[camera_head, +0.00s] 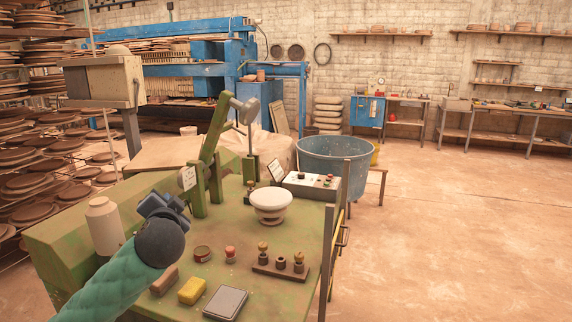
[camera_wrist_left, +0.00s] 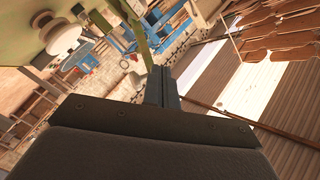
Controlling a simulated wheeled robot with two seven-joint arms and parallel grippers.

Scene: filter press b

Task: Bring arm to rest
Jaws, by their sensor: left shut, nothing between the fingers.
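My left gripper (camera_head: 164,203) comes in from the left in the head view, its arm in a teal sleeve. It is above the left part of the green bench (camera_head: 230,272), beside a cream bottle (camera_head: 104,226). Its fingers (camera_wrist_left: 161,88) show shut and empty in the left wrist view. The wrist view looks tilted across the room. My right gripper is in neither view.
On the bench are a white bowl-like piece (camera_head: 271,205), a yellow sponge (camera_head: 192,290), a grey pad (camera_head: 226,303), a brown block with knobs (camera_head: 281,268) and a green lever press (camera_head: 213,150). A blue tub (camera_head: 336,165) stands behind. Open floor lies right.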

